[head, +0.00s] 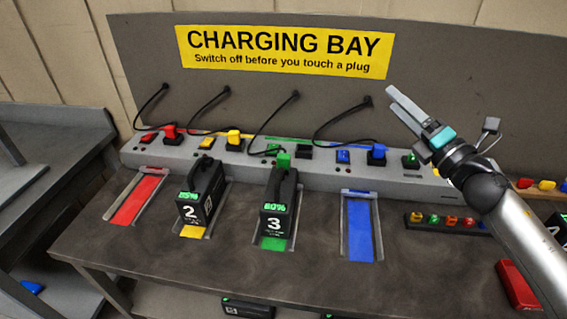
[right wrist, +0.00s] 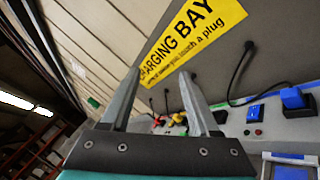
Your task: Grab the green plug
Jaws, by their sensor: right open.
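The green plug (head: 283,160) sits on the grey power strip, behind battery 3, whose handle hides part of its surroundings. A black cable hangs from the panel toward that spot. My right gripper (head: 391,96) is open and empty, in the air to the right of and above the plug, in front of the back panel. In the right wrist view its fingers (right wrist: 158,75) are spread, with nothing between them. The green plug is too small to make out surely there. My left gripper is not in view.
Battery 3 (head: 278,215) and battery 2 (head: 198,200) stand on the bench. A red plug (head: 170,131), a yellow plug (head: 234,137) and a blue plug (head: 377,150) sit along the power strip (head: 322,173). The red bay (head: 138,200) and blue bay (head: 361,228) are empty.

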